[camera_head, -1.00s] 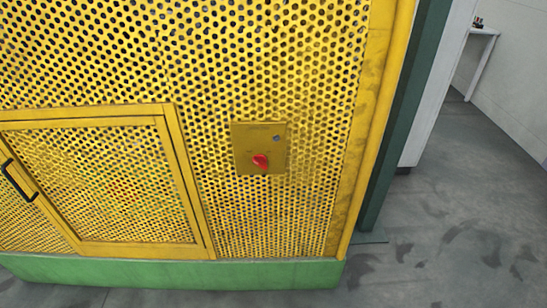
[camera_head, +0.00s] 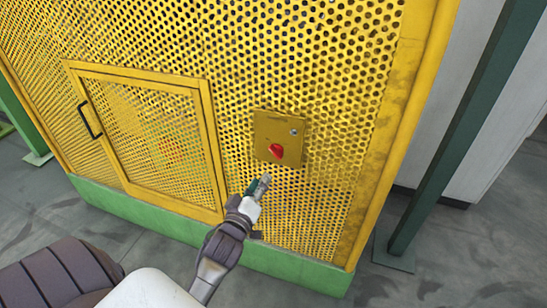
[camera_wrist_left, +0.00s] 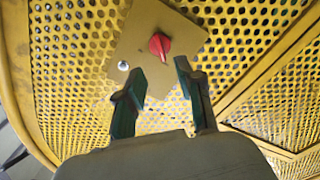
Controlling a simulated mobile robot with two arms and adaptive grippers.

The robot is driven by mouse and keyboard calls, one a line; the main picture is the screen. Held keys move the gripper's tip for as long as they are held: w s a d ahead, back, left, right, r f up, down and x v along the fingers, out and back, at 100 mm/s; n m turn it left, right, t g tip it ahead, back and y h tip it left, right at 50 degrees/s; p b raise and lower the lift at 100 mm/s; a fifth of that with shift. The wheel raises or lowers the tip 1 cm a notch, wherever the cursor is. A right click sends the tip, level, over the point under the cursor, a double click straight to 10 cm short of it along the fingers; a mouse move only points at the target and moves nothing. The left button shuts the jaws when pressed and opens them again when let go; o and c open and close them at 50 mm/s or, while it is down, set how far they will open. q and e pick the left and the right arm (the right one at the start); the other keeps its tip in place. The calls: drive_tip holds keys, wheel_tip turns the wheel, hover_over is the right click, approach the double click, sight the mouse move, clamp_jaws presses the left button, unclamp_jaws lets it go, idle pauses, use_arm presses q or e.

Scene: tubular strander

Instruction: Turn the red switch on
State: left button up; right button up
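The red switch (camera_head: 276,151) is a small rotary knob on a yellow square plate (camera_head: 290,124), mounted on the yellow perforated panel. In the head view my left gripper (camera_head: 262,184) is just below the plate, pointing up at it. In the left wrist view the red switch (camera_wrist_left: 159,46) and its plate (camera_wrist_left: 128,42) lie ahead of the fingertips. The two dark green fingers of the left gripper (camera_wrist_left: 160,75) are spread apart with nothing between them. The knob looks tilted in the wrist view. My right gripper is not in view.
A framed mesh door (camera_head: 150,130) with a black handle (camera_head: 89,120) is left of the plate. A green base strip (camera_head: 150,215) runs along the panel's foot. A dark green post (camera_head: 450,150) stands at the right. Grey floor (camera_head: 460,250) is clear at the lower right.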

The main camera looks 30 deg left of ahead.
sight(276, 156)
use_arm(q)
drive_tip(key=x, duration=1.1)
drive_tip(key=shift+d+p, duration=0.2)
drive_tip(key=shift+p, duration=0.1)
clamp_jaws()
